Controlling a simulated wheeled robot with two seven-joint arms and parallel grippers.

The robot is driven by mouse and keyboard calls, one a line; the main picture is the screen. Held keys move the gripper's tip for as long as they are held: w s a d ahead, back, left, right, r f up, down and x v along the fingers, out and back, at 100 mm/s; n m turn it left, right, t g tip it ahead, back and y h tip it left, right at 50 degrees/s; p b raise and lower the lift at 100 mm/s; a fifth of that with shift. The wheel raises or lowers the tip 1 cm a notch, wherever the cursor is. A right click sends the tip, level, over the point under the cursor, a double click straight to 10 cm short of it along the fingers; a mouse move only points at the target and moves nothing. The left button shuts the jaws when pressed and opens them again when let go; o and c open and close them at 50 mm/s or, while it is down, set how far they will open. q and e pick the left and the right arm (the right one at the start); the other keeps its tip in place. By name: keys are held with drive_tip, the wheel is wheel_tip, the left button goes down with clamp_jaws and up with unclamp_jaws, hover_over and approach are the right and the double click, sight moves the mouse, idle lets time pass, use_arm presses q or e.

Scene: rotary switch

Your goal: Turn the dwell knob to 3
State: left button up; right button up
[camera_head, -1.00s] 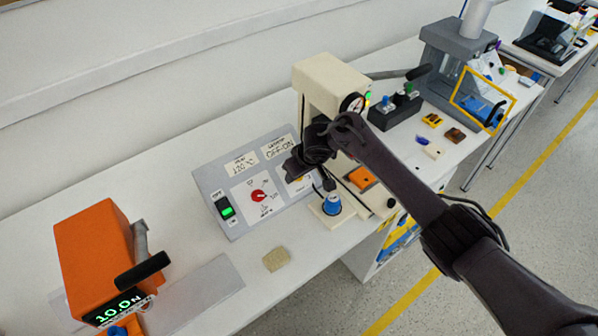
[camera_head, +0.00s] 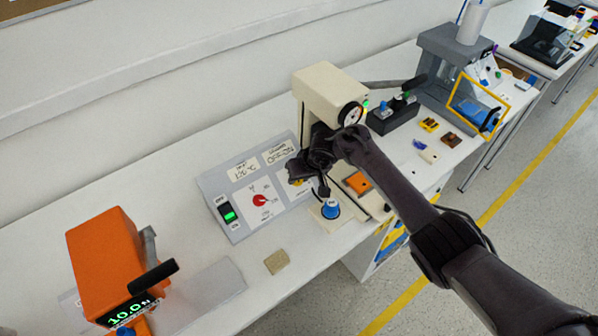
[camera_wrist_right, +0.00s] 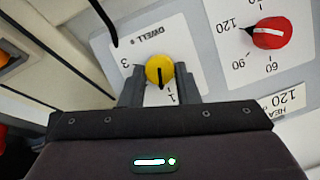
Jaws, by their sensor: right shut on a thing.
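The yellow dwell knob (camera_wrist_right: 159,69) sits on a white plate marked "DWELL" (camera_wrist_right: 150,42), which appears upside down in the right wrist view. Its black pointer line points down in that picture, close to the "1" mark; the "3" is at the left. My right gripper (camera_wrist_right: 160,84) is shut on the knob, one finger on each side. In the head view my right gripper (camera_head: 300,180) is at the right part of the grey panel (camera_head: 235,229) and mostly hides the knob. My left gripper is not in view.
A red knob (camera_head: 260,200) sits beside the dwell plate, with a green-lit switch (camera_head: 229,214) farther left. A cream press (camera_head: 325,82) stands close behind my right gripper. A blue-topped part (camera_head: 331,210) is just in front. An orange device (camera_head: 103,258) stands at far left.

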drive_tip(key=m+y+p, duration=0.1)
drive_tip(key=m+p, duration=0.1)
drive_tip(key=m, duration=0.2)
drive_tip(key=shift+d+r+p, duration=0.1)
drive_tip(key=shift+d+p, duration=0.05)
drive_tip(key=shift+p, duration=0.15)
drive_tip(key=m+p, duration=0.1)
drive_tip(key=m, duration=0.1)
drive_tip(key=m+y, duration=0.1)
drive_tip(key=m, duration=0.1)
drive_tip(key=shift+d+y+p, duration=0.15)
drive_tip(key=shift+y+p, duration=0.15)
drive_tip(key=shift+p, duration=0.1)
drive_tip(key=m, duration=0.2)
drive_tip(key=m+y+p, duration=0.1)
drive_tip(key=m, duration=0.1)
drive_tip(key=m+t+p, duration=0.1)
drive_tip(key=m, duration=0.1)
drive_tip(key=shift+s+d+f+m+y, duration=0.1)
drive_tip(key=shift+d+f+m+y, duration=0.05)
drive_tip(key=shift+f+m+y, duration=0.15)
drive_tip(key=m, duration=0.2)
drive_tip(key=m+t+p, duration=0.1)
drive_tip(key=m, duration=0.1)
drive_tip(key=shift+s+d+f+m, duration=0.1)
drive_tip(key=shift+s+f+m, duration=0.05)
drive_tip(key=shift+m, duration=0.25)
drive_tip(key=shift+t+y, duration=0.3)
drive_tip(key=o, duration=1)
drive_tip(key=shift+c, duration=0.2)
